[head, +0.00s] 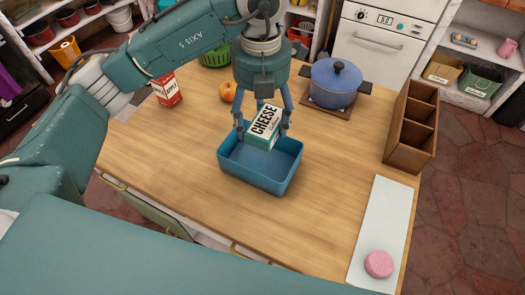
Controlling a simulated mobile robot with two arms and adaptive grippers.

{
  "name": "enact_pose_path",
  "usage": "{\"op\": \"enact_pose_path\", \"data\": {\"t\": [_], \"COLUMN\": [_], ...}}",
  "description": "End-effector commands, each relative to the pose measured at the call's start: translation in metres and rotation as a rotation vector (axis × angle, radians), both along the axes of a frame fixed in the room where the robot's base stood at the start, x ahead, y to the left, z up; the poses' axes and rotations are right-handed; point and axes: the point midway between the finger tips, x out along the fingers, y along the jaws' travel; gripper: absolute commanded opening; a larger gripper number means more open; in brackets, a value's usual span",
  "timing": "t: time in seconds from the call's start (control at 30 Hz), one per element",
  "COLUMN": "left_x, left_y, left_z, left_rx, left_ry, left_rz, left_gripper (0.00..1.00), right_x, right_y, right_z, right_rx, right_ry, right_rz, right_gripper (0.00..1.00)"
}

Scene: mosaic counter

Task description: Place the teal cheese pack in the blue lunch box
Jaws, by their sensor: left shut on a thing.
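The teal cheese pack (263,127) has a white label reading "CHEESE". My left gripper (264,125) points down and is shut on the pack, with a finger at each side. My right gripper is not in view.
A blue pot (335,82) with a lid stands behind on a brown board. A red carton (166,90) and an orange fruit (228,91) are at the back left. A wooden divider box (411,127), a white strip (381,225) and a pink round thing (379,264) are at right.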

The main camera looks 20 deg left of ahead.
Motion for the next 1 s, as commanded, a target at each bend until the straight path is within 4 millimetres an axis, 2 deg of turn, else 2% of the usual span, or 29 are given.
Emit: {"op": "enact_pose_path", "data": {"t": [0.03, 0.2, 0.4, 0.57, 0.8, 1.0], "left_x": [-0.003, -0.002, -0.001, 0.0, 0.0, 0.0], "left_y": [0.0, 0.0, 0.0, 0.0, 0.0, -0.001], "left_z": [-0.014, -0.056, -0.097, -0.111, -0.144, -0.153], "left_rx": [-0.001, 0.0, 0.0, -0.001, -0.001, -0.001], "left_ry": [0.008, 0.005, 0.001, -0.001, 0.0, -0.002], "left_rz": [-0.002, -0.001, -0.003, -0.003, -0.003, -0.004], "left_gripper": [0.28, 0.28, 0.28, 0.28, 0.28, 0.28], "right_x": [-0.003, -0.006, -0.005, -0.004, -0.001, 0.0], "right_y": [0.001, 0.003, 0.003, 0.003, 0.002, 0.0], "right_z": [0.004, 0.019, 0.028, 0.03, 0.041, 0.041], "right_rx": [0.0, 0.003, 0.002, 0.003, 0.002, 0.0], "right_ry": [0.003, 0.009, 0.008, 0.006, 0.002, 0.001], "right_rz": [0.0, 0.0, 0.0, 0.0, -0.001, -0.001], "right_gripper": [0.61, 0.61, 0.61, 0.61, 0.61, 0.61]}}
